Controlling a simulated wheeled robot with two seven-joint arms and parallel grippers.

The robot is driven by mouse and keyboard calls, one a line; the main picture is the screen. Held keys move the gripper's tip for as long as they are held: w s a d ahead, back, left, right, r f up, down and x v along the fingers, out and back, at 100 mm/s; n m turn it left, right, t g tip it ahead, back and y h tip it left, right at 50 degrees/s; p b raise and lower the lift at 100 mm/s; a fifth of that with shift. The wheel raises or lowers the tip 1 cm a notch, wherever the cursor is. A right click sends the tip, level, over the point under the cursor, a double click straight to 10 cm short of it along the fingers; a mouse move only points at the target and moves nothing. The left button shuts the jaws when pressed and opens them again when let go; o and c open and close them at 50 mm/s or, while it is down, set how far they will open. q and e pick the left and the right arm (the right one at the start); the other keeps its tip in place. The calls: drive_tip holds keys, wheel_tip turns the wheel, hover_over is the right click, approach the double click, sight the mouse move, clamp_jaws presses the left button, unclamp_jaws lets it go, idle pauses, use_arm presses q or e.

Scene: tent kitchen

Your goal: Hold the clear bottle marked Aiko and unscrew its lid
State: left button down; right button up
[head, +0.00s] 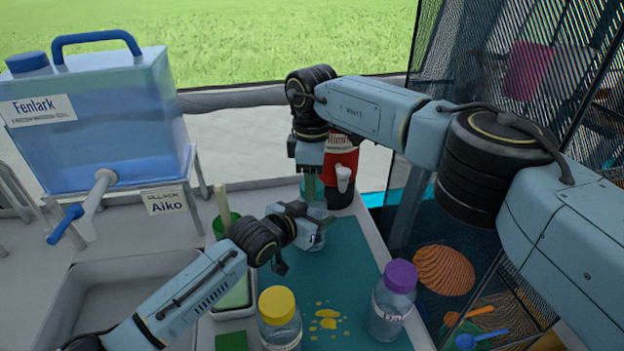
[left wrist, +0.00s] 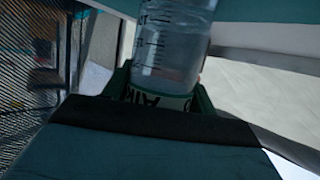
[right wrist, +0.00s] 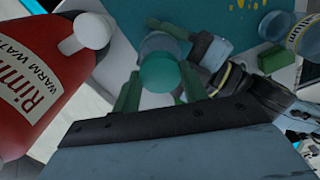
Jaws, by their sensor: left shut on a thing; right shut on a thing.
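The clear bottle marked Aiko shows in the left wrist view (left wrist: 175,50), with measuring marks and a label whose first letters read. My left gripper (head: 316,238) is shut around it at the label. In the head view most of the bottle is hidden by my grippers. My right gripper (head: 312,192) points down from above and is shut on the teal lid, which shows between its fingers in the right wrist view (right wrist: 160,73). Clear bottle (right wrist: 162,43) shows just beyond the lid there. I cannot tell whether the lid is still seated on the neck.
A yellow-lidded bottle (head: 279,322) and a purple-lidded bottle (head: 392,302) stand at the front, with yellow spots between them on the teal mat (head: 350,265). A red Rimmi warm-water flask (head: 340,160) stands close behind my right gripper. A blue Fenlark tank (head: 100,125) is at left.

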drive_tip(key=n, duration=0.7)
drive_tip(key=shift+c, duration=0.2)
drive_tip(key=n, duration=0.7)
drive_tip(key=shift+n, duration=0.3)
drive_tip(key=n, duration=0.3)
drive_tip(key=shift+n, duration=0.3)
drive_tip(key=n, duration=0.3)
drive_tip(key=shift+r+n, duration=0.1)
drive_tip(key=shift+n, duration=0.3)
drive_tip(key=n, duration=0.3)
drive_tip(key=shift+n, duration=0.3)
drive_tip(key=n, duration=0.3)
drive_tip(key=shift+n, duration=0.4)
drive_tip(key=n, duration=2.3)
